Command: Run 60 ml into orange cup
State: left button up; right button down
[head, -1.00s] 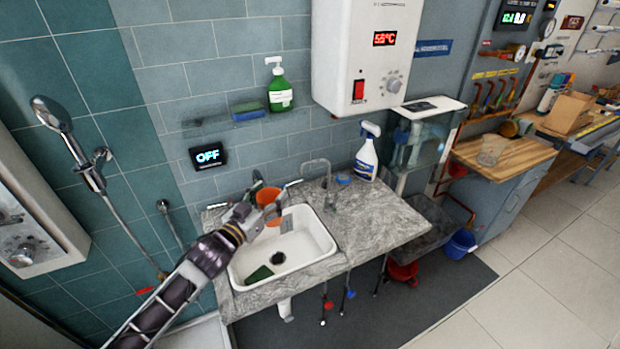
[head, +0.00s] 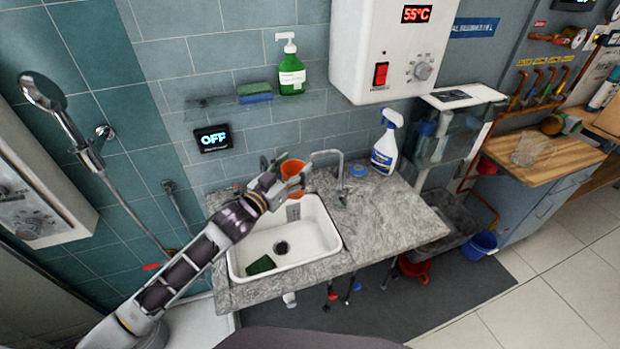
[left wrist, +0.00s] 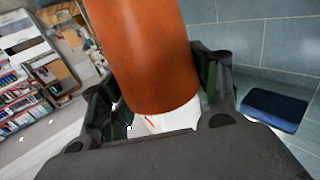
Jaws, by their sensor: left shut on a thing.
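My left gripper (head: 280,180) is shut on the orange cup (head: 293,168), above the back edge of the white sink (head: 262,265). In the left wrist view the cup (left wrist: 145,55) fills the space between the two fingers (left wrist: 160,95). The grey faucet (head: 340,172) stands just right of the cup, with its spout bent toward it. I cannot tell whether the cup is under the spout or beside it. The cup's inside is hidden. My right gripper is not in view.
A green soap bottle (head: 291,70) and a sponge (head: 254,92) are on the glass shelf. A green sponge (head: 261,265) lies in the sink. A water heater (head: 365,55) reads 55°C.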

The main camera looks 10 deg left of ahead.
pick_arm(q)
jog(key=shift+f, duration=3.05)
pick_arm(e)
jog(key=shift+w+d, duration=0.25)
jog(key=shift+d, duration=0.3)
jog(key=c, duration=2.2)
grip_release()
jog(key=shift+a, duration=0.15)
